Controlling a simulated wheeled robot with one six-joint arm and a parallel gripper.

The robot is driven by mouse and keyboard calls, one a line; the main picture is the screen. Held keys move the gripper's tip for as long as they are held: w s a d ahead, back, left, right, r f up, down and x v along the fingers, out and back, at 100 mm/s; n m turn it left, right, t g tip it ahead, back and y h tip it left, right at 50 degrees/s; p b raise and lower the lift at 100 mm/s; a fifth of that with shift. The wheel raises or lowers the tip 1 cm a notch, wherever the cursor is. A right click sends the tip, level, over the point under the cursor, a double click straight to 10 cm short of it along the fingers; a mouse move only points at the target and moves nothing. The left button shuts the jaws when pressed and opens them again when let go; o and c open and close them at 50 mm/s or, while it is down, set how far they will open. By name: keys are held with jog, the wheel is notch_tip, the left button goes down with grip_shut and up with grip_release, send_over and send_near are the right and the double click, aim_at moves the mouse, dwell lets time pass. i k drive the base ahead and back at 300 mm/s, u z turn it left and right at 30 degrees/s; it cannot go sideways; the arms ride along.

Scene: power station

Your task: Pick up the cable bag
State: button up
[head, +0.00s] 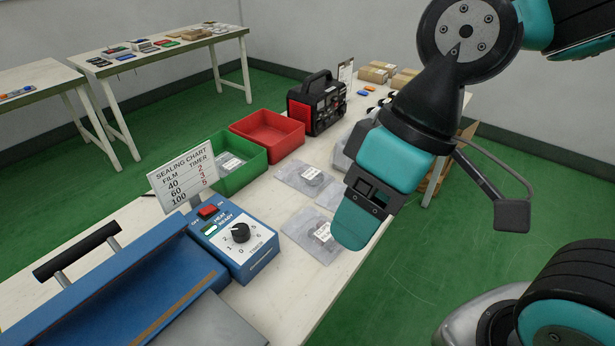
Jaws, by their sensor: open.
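Clear flat bags with small white labels lie on the white table (290,300). One bag (308,180) lies in the middle, with a grey coil-like shape inside. Another bag (313,236) lies nearer, beside the blue sealer. A further bag (342,152) is partly hidden behind my arm. The labels are too small to read, so I cannot tell for certain which is the cable bag. My gripper (358,222) hangs over the table's right edge, just right of the nearer bag in the picture. It is open, with nothing seen in it; its far finger is mostly hidden.
A blue heat sealer (150,280) with a dial box (235,240) and a sealing chart (183,171) fills the near left. A green bin (240,178) holds a bag. A red bin (267,133) and a black-red device (318,102) stand behind. Cardboard boxes (378,71) sit farther back.

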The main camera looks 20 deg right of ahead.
aim_at(310, 179)
jog(key=z, duration=1.7)
jog(key=i, duration=1.25)
jog(key=u, duration=2.85)
